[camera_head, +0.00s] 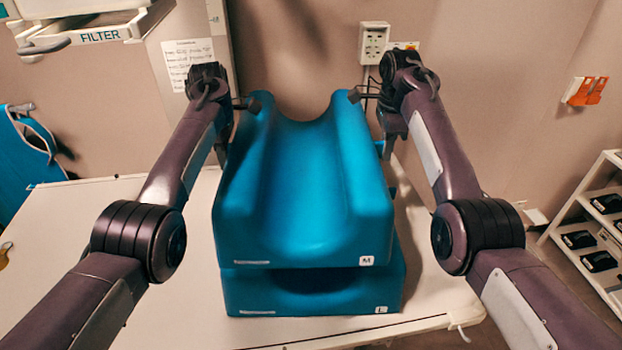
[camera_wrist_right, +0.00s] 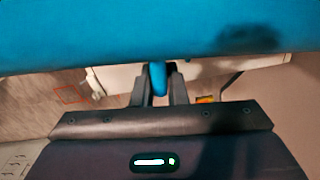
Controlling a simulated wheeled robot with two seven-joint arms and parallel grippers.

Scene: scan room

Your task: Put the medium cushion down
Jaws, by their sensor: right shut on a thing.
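The medium cushion (camera_head: 300,190), a blue foam block with a wide trough and an "M" label, is level over the large cushion (camera_head: 240,295), labelled "L", on the table. I cannot tell whether the two touch. My right gripper (camera_head: 387,150) is at the medium cushion's right side. In the right wrist view its fingers (camera_wrist_right: 159,88) are shut on a small blue tab (camera_wrist_right: 158,76) of the medium cushion. My left gripper (camera_head: 224,152) is at the cushion's left side; its fingers are mostly hidden, so its grip does not show.
The white table (camera_head: 110,225) has clear room left of the cushions. A wall with a power outlet (camera_head: 374,42) stands close behind. A shelf (camera_head: 600,215) with black items is at the right. A cabinet marked "FILTER" (camera_head: 95,35) hangs at upper left.

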